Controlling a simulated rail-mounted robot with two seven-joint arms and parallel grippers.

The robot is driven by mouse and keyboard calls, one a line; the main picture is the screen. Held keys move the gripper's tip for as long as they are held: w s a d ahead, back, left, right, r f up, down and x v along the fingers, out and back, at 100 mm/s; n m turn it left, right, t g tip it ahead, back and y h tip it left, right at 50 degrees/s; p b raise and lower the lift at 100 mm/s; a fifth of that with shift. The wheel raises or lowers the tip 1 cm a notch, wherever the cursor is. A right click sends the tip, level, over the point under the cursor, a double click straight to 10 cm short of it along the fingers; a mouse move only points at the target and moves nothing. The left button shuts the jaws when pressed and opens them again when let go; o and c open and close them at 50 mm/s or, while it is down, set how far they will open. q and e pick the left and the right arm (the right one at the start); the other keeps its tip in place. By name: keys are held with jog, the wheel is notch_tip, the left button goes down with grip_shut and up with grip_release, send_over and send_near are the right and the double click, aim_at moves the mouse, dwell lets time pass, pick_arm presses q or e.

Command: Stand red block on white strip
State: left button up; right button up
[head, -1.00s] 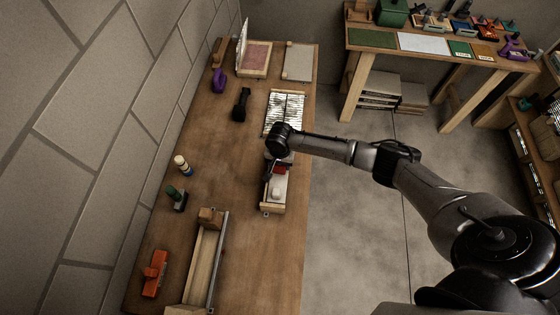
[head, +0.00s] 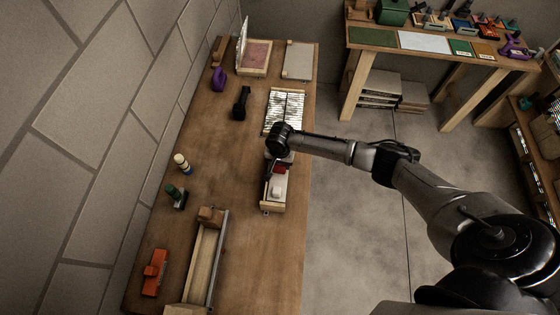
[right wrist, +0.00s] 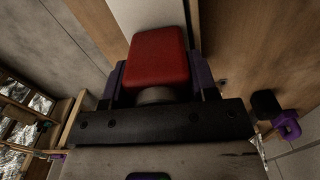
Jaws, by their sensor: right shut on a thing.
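My right gripper (right wrist: 160,85) is shut on the red block (right wrist: 157,58), with purple fingers on either side of it in the right wrist view. The white strip (right wrist: 148,14) runs away behind the block in that view. In the head view, the red block (head: 281,169) shows under my right wrist, over the narrow wooden tray (head: 273,208) with the pale strip inside. I cannot tell whether the block touches the strip. The wrist hides the tray's far end. My left gripper is not in view.
A ribbed metallic panel (head: 285,108) lies beyond the tray. A black tool (head: 241,103), a green-topped stamp (head: 176,197) and a long wooden trough (head: 202,258) stand left. Bare bench top (head: 225,150) lies between.

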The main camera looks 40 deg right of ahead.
jog(key=o, duration=1.2)
jog(key=shift+f, duration=0.1)
notch_tip(320, 180, up, 14)
jog(key=shift+f+p, duration=0.1)
jog(key=shift+p, duration=0.35)
